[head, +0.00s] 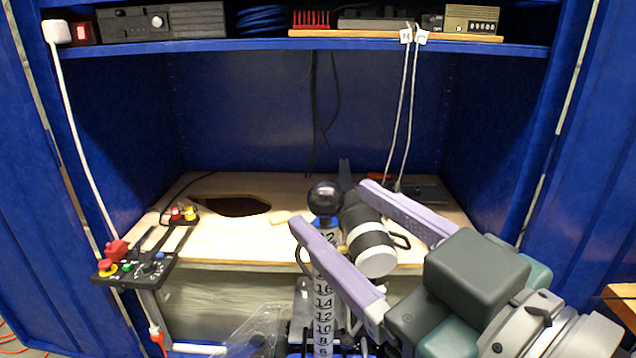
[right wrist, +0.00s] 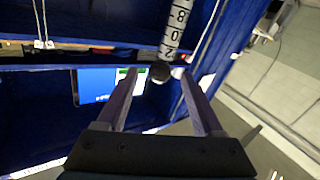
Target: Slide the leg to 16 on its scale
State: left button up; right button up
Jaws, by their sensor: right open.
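The leg (head: 323,302) is a white upright post with a black number scale, higher numbers toward the top and 6 lowest near the picture's bottom edge. A black ball knob (head: 325,197) tops it, above a bit of blue. In the right wrist view the scale (right wrist: 174,28) and the knob (right wrist: 160,72) show beyond the fingers. My right gripper (head: 332,209) is open, its lilac fingers pointing toward the top of the leg. One finger covers part of the scale. In the wrist view the knob appears between the fingertips (right wrist: 154,75); contact cannot be told. My left gripper is out of view.
A black-and-white cylinder (head: 372,248) stands close behind the leg, between my fingers in the head view. A control panel (head: 137,268) with a red button is at left. A wooden bench top (head: 300,190) with a dark hole lies behind, under a blue shelf (head: 270,45).

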jog(key=x, duration=0.6)
jog(key=shift+w, duration=0.2)
jog(key=shift+a, duration=0.15)
jog(key=shift+c, duration=0.2)
grip_shut()
dwell(0.8)
